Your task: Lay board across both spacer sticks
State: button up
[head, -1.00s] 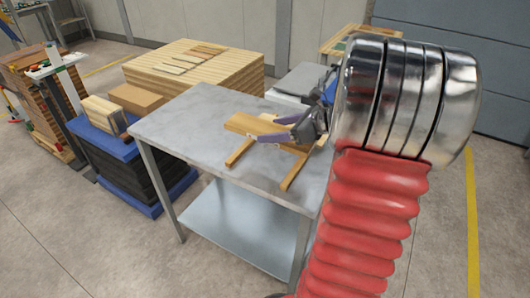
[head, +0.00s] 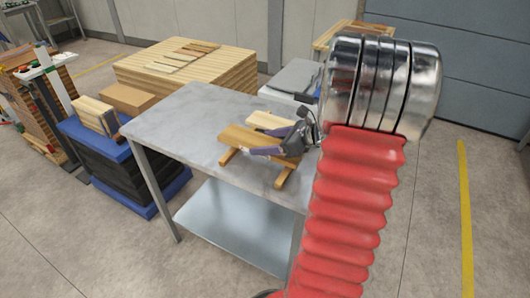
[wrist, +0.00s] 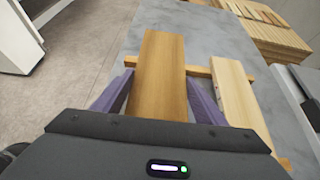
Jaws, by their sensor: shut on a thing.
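My gripper (head: 264,142) is shut on a darker brown board (head: 238,135), with one purple finger along each long side. In the wrist view, the held board (wrist: 161,75) lies between the fingers, its far end beyond one spacer stick (wrist: 198,71). A paler board (head: 268,119) lies across the sticks beside it, with a gap between them; it also shows in the wrist view (wrist: 237,95). The left stick end (head: 228,156) and right stick end (head: 283,178) stick out in front. The held board is over both sticks; whether it touches them I cannot tell.
The grey metal table (head: 185,125) is bare to the left. Behind it stands a large stack of timber (head: 190,68) with loose strips on top. A blue-topped stack (head: 90,125) with wooden blocks stands to the left. A grey-topped unit (head: 292,77) is behind.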

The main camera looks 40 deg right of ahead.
jog(key=shift+f, duration=0.1)
jog(key=shift+f, duration=1.8)
jog(key=shift+f, duration=0.1)
jog(key=o, duration=1.3)
jog(key=v, duration=1.2)
jog(key=shift+s, duration=0.1)
